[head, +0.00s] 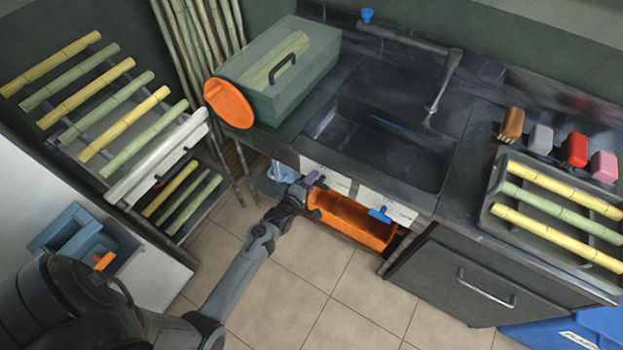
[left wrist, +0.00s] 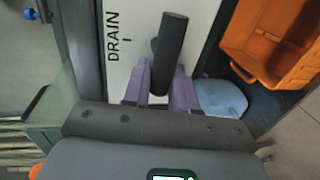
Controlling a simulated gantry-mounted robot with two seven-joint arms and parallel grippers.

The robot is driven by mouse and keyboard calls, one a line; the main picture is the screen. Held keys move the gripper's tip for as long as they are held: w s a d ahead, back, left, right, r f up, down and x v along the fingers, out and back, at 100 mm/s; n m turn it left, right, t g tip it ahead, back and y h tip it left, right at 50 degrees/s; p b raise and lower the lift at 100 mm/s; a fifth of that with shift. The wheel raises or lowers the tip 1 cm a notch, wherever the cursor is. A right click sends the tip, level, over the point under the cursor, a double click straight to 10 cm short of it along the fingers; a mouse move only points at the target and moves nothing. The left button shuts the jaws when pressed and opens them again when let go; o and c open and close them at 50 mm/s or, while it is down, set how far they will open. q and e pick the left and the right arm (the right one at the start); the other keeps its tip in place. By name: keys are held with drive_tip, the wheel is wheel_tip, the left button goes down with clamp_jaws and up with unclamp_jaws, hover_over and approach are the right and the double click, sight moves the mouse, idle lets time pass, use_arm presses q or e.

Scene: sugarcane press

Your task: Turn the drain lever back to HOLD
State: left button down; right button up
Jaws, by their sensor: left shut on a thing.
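The drain lever (left wrist: 171,42) is a dark rounded bar in the left wrist view, on a white panel (left wrist: 122,75) marked DRAIN with a short line under the word. My left gripper (left wrist: 166,86) has its purple fingers on either side of the lever's lower part and is shut on it. In the head view my left gripper (head: 306,184) is at the white panel (head: 333,179) on the counter front, and its fingers hide much of the lever. Any HOLD mark is not readable. My right gripper is not in view.
An orange bin (head: 353,222) sits under the counter, beside a light blue container (head: 284,171). A blue lever (head: 380,214) is on a second white panel to the right. The sink (head: 375,150) is above. A cane rack (head: 100,95) stands left; the tiled floor (head: 310,280) is clear.

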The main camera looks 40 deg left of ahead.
use_arm(q)
drive_tip(key=shift+f, duration=0.1)
idle(0.3)
drive_tip(key=c, duration=1.1)
unclamp_jaws()
drive_tip(key=shift+o, duration=0.2)
drive_tip(key=p+v, duration=0.3)
drive_tip(key=v, duration=0.7)
drive_tip(key=shift+s, duration=0.35)
